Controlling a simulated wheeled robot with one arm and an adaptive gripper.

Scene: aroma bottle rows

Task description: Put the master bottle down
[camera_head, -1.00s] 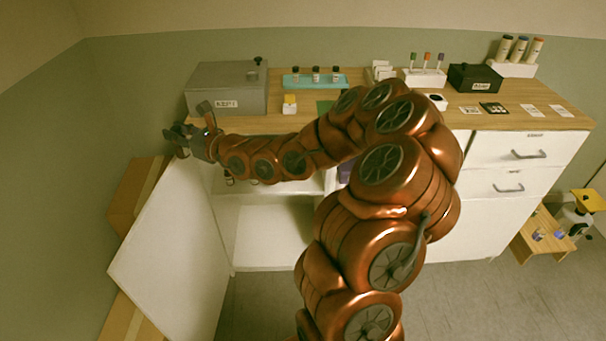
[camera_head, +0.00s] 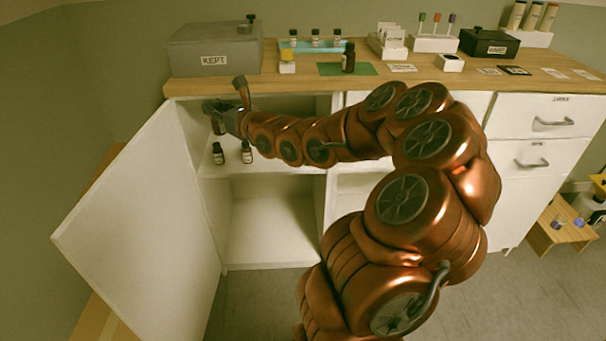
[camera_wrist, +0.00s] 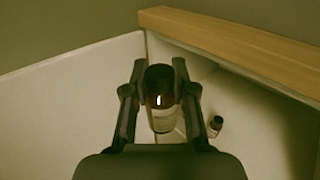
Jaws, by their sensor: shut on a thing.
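My gripper (camera_head: 214,109) is at the upper left of the open cabinet, near the hinge side and above the shelf (camera_head: 280,166). It is shut on a dark bottle with a pale label (camera_wrist: 162,118), upright between the fingers in the wrist view. In the head view this bottle (camera_head: 218,127) is partly hidden by the gripper. Two small dark bottles, one (camera_head: 218,153) and another (camera_head: 247,152), stand on the shelf below. In the wrist view one small bottle (camera_wrist: 215,126) shows to the right of the held one.
The white cabinet door (camera_head: 150,215) stands open at the left. The wooden counter edge (camera_head: 290,88) runs above the shelf. On the counter are a grey box marked KEPT (camera_head: 215,50), a teal rack of bottles (camera_head: 290,47), and a dark bottle (camera_head: 348,57) on a green mat (camera_head: 328,69).

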